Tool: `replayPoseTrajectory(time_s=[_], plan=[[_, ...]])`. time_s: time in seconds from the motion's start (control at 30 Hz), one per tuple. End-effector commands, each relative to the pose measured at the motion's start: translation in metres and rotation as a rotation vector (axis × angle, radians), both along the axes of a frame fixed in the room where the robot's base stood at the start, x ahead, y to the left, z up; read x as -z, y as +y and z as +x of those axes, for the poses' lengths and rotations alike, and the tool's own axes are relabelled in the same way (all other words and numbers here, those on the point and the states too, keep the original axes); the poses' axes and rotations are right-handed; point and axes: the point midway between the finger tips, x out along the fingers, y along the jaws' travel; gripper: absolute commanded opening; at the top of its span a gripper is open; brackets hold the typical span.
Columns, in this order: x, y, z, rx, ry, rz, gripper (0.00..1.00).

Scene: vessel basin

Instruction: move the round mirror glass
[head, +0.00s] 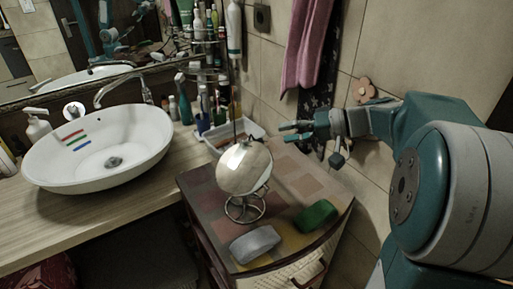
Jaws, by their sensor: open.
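The round mirror glass (243,168) is on a wire stand (245,207) on top of a small cabinet (290,188). It is tilted and has a bright, pale face. My gripper (288,133) is open and empty, to the right of and a little above the mirror in the picture. Its fingers point left, and a gap shows between them and the glass. The depth between them is hard to judge.
A green block (316,215) and a grey block (254,244) lie near the cabinet's front edge. A white basket (217,140) stands behind the mirror. A white basin (100,158) and several bottles are on the left counter. Pink towels (305,45) hang behind.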

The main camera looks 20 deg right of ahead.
Motion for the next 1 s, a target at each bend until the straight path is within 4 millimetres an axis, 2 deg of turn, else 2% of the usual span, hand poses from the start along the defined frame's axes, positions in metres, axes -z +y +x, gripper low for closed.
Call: replayPoseTrajectory(time_s=[0.1,0.2,0.53,0.7,0.97,1.0], plan=[[0.024,0.000,0.000,0.001,0.006,0.002,0.50],[0.038,0.007,0.002,-0.004,0.003,0.001,0.50],[0.054,0.056,0.024,-0.004,0.002,-0.001,0.50],[0.058,0.065,0.028,-0.002,0.000,-0.002,0.50],[0.058,0.066,0.029,0.000,0.001,-0.002,0.50],[0.058,0.066,0.029,0.000,0.001,-0.002,0.32]])
